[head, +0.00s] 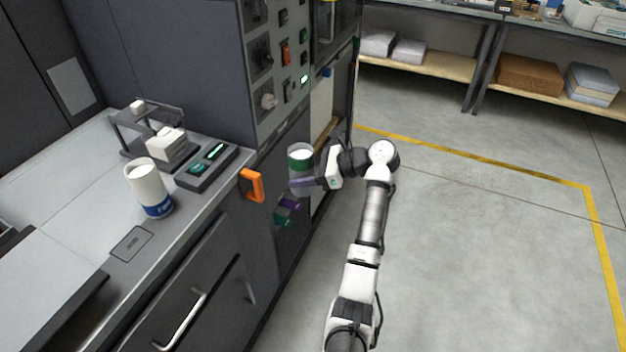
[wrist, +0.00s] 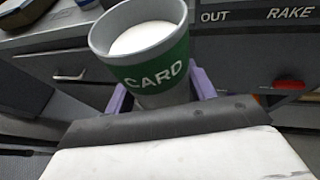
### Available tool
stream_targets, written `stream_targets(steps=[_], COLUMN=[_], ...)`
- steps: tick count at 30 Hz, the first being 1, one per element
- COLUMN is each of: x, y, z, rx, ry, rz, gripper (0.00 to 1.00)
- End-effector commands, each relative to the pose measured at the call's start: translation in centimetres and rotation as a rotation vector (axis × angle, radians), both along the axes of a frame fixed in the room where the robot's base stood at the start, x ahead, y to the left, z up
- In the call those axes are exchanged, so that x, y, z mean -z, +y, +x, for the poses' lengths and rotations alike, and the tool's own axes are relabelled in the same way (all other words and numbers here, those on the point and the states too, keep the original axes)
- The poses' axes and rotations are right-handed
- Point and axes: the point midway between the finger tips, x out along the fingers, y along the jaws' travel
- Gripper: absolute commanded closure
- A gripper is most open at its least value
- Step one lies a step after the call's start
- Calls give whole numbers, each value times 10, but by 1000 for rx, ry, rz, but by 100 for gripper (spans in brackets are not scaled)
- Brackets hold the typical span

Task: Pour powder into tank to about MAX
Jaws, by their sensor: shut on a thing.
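A grey cup (head: 301,163) with a green band is held by my gripper (head: 302,184) in front of the dark machine. In the wrist view the cup (wrist: 145,50) reads "CARD", and pale powder (wrist: 146,38) shows inside it. The cup looks about upright. My gripper's purple fingers (wrist: 160,92) lie on both sides of the cup and are shut on it. I cannot clearly make out the tank or a MAX mark in either view.
A white cup with a blue label (head: 149,190) stands on the counter (head: 75,195), near a dark device with green displays (head: 208,165). An orange handle (head: 251,185) juts out by the counter's edge. The machine's control panel (head: 280,60) rises behind. Open floor (head: 470,240) lies right.

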Motion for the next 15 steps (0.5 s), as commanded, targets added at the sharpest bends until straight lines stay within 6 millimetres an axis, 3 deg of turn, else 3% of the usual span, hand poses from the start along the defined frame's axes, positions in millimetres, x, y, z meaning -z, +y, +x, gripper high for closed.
stream_targets(steps=[15], x=[-40], y=[48], z=[-3], rx=[-2], ry=[-3], rz=[0], gripper=[70])
